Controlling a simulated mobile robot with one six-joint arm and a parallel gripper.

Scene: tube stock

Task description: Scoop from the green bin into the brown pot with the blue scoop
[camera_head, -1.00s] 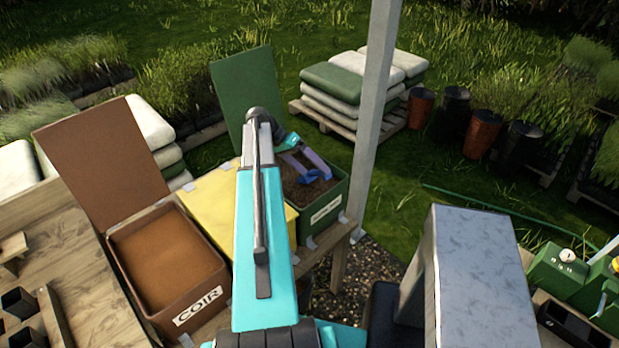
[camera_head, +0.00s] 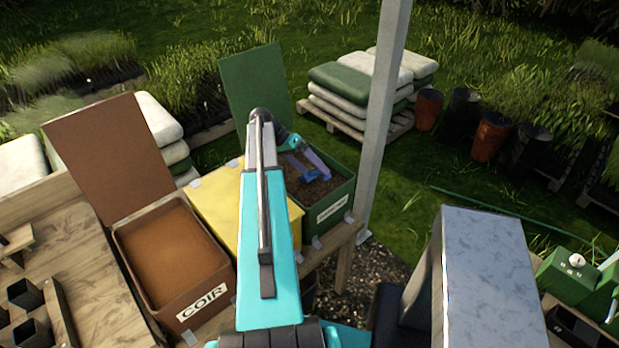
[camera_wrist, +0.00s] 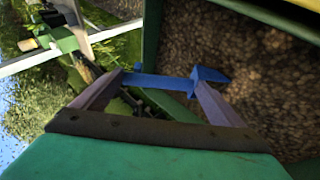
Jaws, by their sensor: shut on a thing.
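The green bin (camera_head: 311,224) stands right of the yellow bin with its green lid (camera_head: 250,82) raised. It holds dark brown, grainy material (camera_head: 295,197), which fills much of the wrist view (camera_wrist: 260,75). My gripper (camera_head: 311,173) is over the bin opening. In the wrist view, my gripper (camera_wrist: 157,81) is shut on the blue scoop (camera_wrist: 165,84), whose blue part spans between the fingertips. The scoop also shows in the head view (camera_head: 319,177). I cannot tell whether it touches the material or carries any. I cannot pick out the brown pot with certainty; reddish-brown pots (camera_head: 489,138) stand far right.
A closed yellow bin (camera_head: 217,205) and an open brown bin marked COIR (camera_head: 205,303) stand to the left. A post (camera_head: 383,120) rises close to the green bin's right side. Bagged stacks (camera_head: 340,80) stand behind. A green machine (camera_head: 570,275) is at far right.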

